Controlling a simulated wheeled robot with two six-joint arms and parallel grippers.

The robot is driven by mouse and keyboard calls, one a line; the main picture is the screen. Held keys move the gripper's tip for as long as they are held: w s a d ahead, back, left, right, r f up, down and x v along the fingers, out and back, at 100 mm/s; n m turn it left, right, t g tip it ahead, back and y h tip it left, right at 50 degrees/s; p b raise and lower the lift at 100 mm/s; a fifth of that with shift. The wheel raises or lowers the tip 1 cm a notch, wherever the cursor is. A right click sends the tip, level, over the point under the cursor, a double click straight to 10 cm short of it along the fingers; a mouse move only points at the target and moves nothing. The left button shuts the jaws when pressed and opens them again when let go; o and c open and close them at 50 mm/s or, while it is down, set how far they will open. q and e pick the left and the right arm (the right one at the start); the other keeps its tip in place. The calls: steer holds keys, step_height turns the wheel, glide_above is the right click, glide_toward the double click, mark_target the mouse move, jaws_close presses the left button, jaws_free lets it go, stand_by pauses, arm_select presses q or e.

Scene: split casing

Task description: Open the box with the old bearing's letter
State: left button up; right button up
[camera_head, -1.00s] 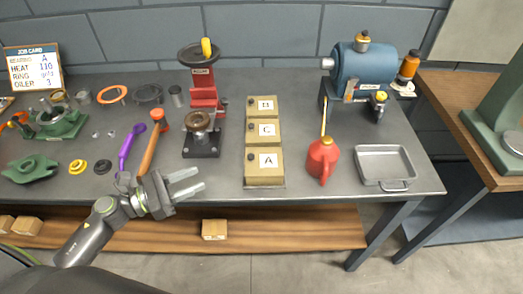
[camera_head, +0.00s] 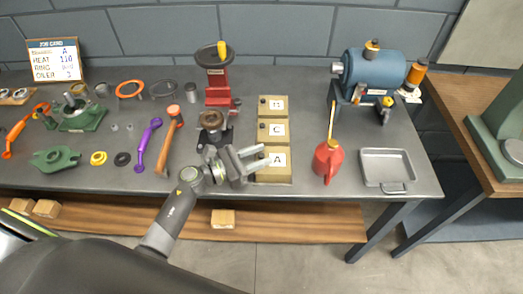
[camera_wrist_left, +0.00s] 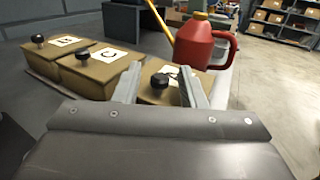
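Three tan boxes with lettered lids and dark knobs stand in a row on the bench. Box A (camera_head: 273,174) is nearest the front edge, box C (camera_head: 273,140) is behind it, and a third box (camera_head: 276,103) with a hard-to-read letter is at the back. The job card (camera_head: 55,61) names bearing A. My left gripper (camera_head: 262,158) is open at box A. In the left wrist view its fingers (camera_wrist_left: 158,90) lie either side of box A's black knob (camera_wrist_left: 159,81), apart from it as far as I can tell. All lids look closed. My right gripper is out of view.
A red oil can (camera_head: 327,160) stands just right of box A, and a grey tray (camera_head: 386,168) is further right. A red press (camera_head: 217,85) stands left of the boxes. A hammer (camera_head: 170,140) and purple tool (camera_head: 147,143) lie further left.

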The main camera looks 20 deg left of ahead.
arm_select(q)
steer(key=shift+w+d, duration=0.35)
jaws_close()
steer(key=shift+a+r, duration=0.1)
steer(key=shift+a, duration=0.05)
